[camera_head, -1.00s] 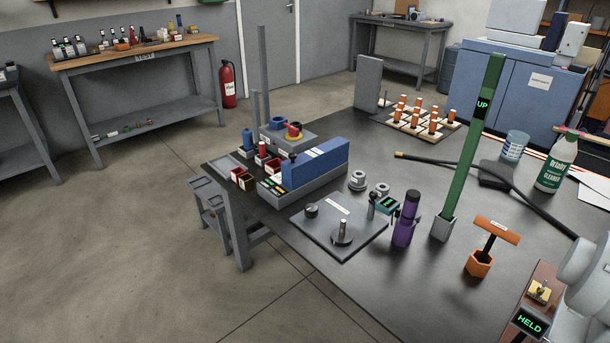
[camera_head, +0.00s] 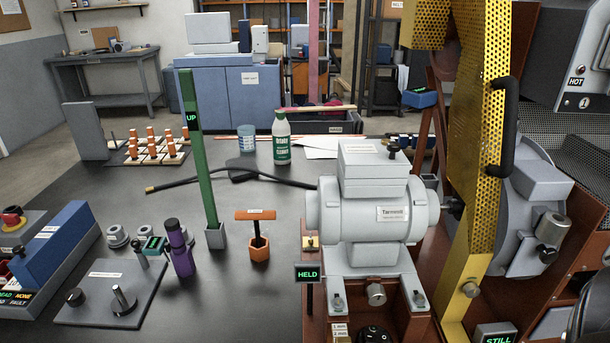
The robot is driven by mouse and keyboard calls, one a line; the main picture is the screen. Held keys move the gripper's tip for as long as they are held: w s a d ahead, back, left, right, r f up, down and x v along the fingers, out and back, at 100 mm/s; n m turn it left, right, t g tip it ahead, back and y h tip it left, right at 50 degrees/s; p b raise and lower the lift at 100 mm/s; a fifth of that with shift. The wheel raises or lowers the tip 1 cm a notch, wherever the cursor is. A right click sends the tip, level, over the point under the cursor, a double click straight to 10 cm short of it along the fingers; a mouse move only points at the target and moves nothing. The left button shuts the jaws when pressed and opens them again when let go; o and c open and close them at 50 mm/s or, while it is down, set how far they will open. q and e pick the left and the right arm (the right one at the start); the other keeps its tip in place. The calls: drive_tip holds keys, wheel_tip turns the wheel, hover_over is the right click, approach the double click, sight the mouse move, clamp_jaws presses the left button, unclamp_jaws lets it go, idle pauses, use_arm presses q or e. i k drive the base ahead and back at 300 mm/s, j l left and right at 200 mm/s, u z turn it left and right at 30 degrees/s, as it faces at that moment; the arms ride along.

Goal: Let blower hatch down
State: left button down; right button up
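A yellow perforated panel (camera_head: 482,130) with a black handle (camera_head: 503,125) stands upright at the right; it looks like a raised hatch or guard, but I cannot tell for sure which part is the blower hatch. Left of it a grey motor (camera_head: 375,215) sits on a red-brown base (camera_head: 372,300). A grey round housing (camera_head: 535,205) is behind the panel at the right. A small display (camera_head: 308,274) by the motor reads HELD. Another display (camera_head: 495,333) below the panel reads STILL. Neither gripper is in view.
On the dark table (camera_head: 270,300) stand a green post (camera_head: 200,150) marked UP, an orange T-handled tool (camera_head: 258,235), a purple tool (camera_head: 178,248) and a grey plate (camera_head: 112,290). A cleaner bottle (camera_head: 281,140) and blue cup (camera_head: 246,138) are behind. The front middle is clear.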

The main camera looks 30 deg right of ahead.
sight(532, 255)
drive_tip(key=z, duration=2.5)
